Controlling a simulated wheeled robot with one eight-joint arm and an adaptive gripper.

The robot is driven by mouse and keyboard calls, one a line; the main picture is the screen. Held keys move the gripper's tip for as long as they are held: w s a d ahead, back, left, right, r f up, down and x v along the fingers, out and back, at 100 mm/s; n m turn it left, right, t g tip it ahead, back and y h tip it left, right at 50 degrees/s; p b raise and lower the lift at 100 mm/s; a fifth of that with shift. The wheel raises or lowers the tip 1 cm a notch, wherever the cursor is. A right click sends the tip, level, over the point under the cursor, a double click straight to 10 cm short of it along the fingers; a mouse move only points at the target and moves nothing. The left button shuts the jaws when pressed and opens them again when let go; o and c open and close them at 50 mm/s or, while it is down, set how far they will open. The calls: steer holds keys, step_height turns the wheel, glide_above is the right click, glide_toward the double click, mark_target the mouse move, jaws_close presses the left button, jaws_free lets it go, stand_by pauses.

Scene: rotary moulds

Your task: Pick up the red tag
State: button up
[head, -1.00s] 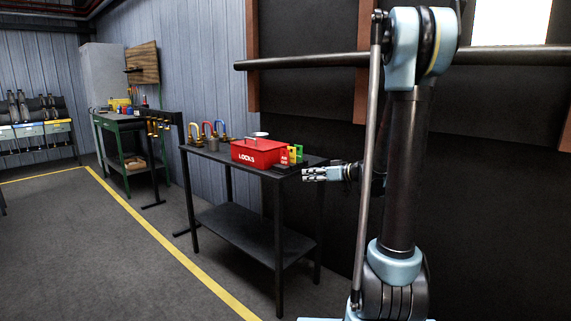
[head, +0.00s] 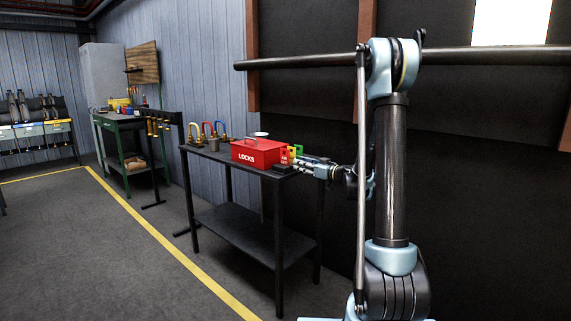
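The red tag (head: 285,157) stands upright with small white lettering at the right end of the dark table, in front of a yellow tag and a green tag (head: 299,150). My gripper (head: 297,164) reaches in from the right at the height of the tags. Its fingertips are close to the red tag's right side. I cannot tell whether they touch it, and the gap between the fingers is too small to make out.
A red box marked LOCKS (head: 256,152) sits just left of the tags on the dark table (head: 215,158). A green workbench (head: 125,122) is farther back. The floor in front is clear.

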mark_target(286, 160)
steer(key=x, duration=1)
jaws_close()
